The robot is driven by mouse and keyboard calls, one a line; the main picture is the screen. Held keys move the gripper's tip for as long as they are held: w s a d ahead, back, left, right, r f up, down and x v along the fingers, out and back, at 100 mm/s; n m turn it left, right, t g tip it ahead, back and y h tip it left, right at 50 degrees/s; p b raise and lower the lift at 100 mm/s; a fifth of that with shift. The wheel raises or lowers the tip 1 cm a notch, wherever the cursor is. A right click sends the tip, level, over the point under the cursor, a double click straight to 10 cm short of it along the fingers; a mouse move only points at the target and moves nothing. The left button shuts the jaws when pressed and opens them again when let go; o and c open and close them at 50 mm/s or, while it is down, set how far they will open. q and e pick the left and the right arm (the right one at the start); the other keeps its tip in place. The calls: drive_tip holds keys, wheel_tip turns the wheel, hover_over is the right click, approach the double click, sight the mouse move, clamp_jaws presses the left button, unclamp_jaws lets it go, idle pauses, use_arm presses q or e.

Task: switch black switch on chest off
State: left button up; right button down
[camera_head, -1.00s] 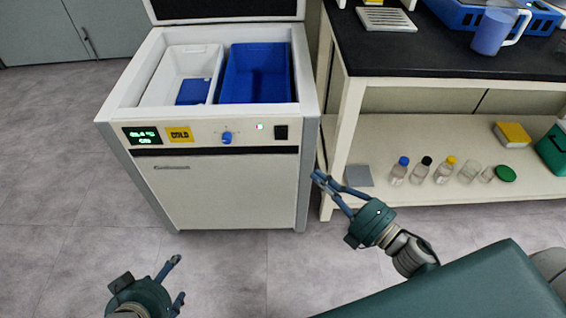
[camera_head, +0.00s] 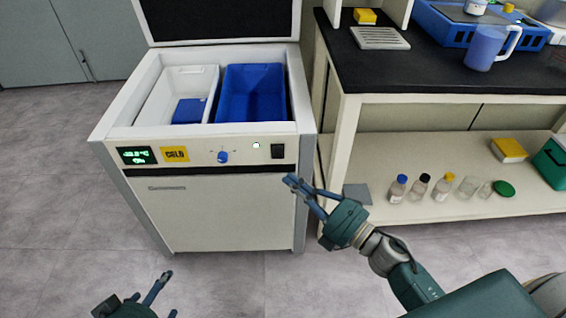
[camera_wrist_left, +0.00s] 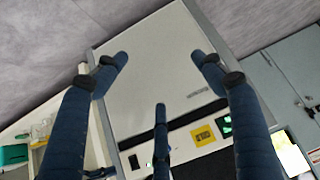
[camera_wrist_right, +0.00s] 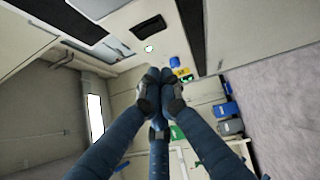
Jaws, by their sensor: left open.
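The white chest freezer (camera_head: 190,215) stands with its lid up. The black switch (camera_head: 278,151) is at the right end of its front panel, beside a small lit white light (camera_head: 256,146). The switch also shows in the left wrist view (camera_wrist_left: 134,161) and near the top of the right wrist view (camera_wrist_right: 148,27). My right gripper (camera_head: 292,180) is below and slightly right of the switch, apart from it in the picture; its fingers meet with nothing visible between them. My left gripper (camera_head: 171,294) is open and empty, low in front of the chest. Which way the switch is set is too small to tell.
A blue knob (camera_head: 222,157), yellow label (camera_head: 174,154) and green display (camera_head: 138,155) share the panel. The chest holds a blue bin (camera_head: 252,92) and white bin (camera_head: 160,95). A black-topped bench (camera_head: 390,70) stands close on the right, with bottles on its lower shelf.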

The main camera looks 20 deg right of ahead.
sight(278, 153)
use_arm(q)
drive_tip(key=shift+w+d+r+t+b, duration=0.15)
drive_tip(key=shift+w+r+t, duration=0.1)
drive_tip(key=shift+w+r, duration=0.2)
drive_tip(key=shift+w+d+r+t+b, duration=0.1)
drive_tip(key=shift+w+d+r+t, duration=0.15)
drive_tip(key=shift+w, duration=0.25)
drive_tip(key=shift+w+d+r+t+b, duration=0.1)
drive_tip(key=shift+w+r+t, duration=0.2)
drive_tip(key=shift+w+r, duration=0.2)
use_arm(e)
drive_tip(key=shift+w+a+r, duration=0.1)
drive_tip(key=shift+w+r, duration=0.05)
drive_tip(key=shift+w, duration=1)
drive_tip(key=shift+w+a+r, duration=0.1)
drive_tip(key=shift+w, duration=1)
drive_tip(key=shift+w+a+r, duration=0.1)
drive_tip(key=shift+w+r, duration=0.05)
drive_tip(key=shift+w, duration=1)
